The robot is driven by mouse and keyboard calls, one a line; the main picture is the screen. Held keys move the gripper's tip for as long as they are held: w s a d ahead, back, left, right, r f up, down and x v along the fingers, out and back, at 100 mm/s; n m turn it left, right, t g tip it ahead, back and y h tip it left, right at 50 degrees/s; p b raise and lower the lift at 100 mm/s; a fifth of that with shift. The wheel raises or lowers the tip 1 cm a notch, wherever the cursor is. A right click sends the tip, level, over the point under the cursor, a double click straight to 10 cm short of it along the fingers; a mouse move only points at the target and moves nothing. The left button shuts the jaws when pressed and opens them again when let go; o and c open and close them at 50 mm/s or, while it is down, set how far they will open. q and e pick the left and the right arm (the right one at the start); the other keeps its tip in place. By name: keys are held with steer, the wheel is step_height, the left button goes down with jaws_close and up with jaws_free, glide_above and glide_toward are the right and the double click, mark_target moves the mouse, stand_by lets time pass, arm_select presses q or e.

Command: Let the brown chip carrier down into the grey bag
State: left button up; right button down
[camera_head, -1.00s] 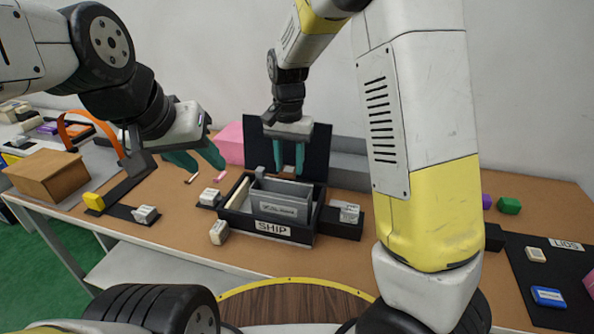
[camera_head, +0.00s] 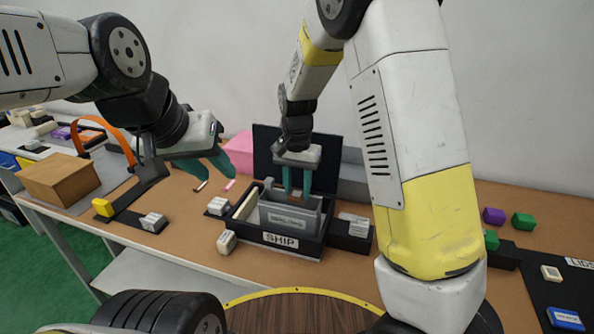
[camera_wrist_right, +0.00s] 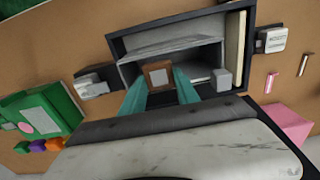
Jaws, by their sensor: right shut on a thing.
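The grey bag (camera_head: 289,219) stands open-topped in the black box labelled SHIP (camera_head: 312,240). It also shows in the right wrist view (camera_wrist_right: 170,40). My right gripper (camera_head: 297,194) points down over the bag's opening, its teal fingertips near the rim. In the right wrist view it is shut on the brown chip carrier (camera_wrist_right: 159,73), a small brown square with a pale centre. The carrier appears at the bag's mouth; how deep it sits I cannot tell. My left gripper (camera_head: 220,173) is open and empty, left of the box above the table.
A cream strip (camera_wrist_right: 235,55) lies beside the bag in the box. A small grey block (camera_wrist_right: 222,78) is by the bag's corner. A black panel (camera_head: 268,150) and a pink block (camera_head: 240,150) stand behind. Labelled blocks flank the box. A cardboard box (camera_head: 60,178) is at far left.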

mark_target(297, 193)
steer(key=shift+f, duration=5.45)
steer(key=c, duration=0.8)
jaws_free()
step_height(297, 193, up, 8)
steer(key=shift+f, duration=0.1)
steer(key=s+d+r+n+t+y, duration=0.1)
steer(key=s+d+r, duration=0.3)
steer(key=r, duration=0.4)
steer(key=s+d+r+n+t+y, duration=0.15)
steer(key=s+d+r, duration=0.25)
steer(key=r, duration=0.4)
steer(key=s+d+r+t, duration=0.1)
steer(key=s+d+r, duration=0.1)
steer(key=s, duration=0.2)
steer(key=s+d+r+n+t, duration=0.1)
steer(key=s+d+r, duration=0.1)
steer(key=s, duration=0.2)
steer(key=s+d+r+t, duration=0.1)
steer(key=s+d+r, duration=0.1)
steer(key=s, duration=0.2)
steer(key=shift+s+r+n+t, duration=0.1)
steer(key=shift+r+n+t, duration=0.05)
steer(key=shift+n+t, duration=0.2)
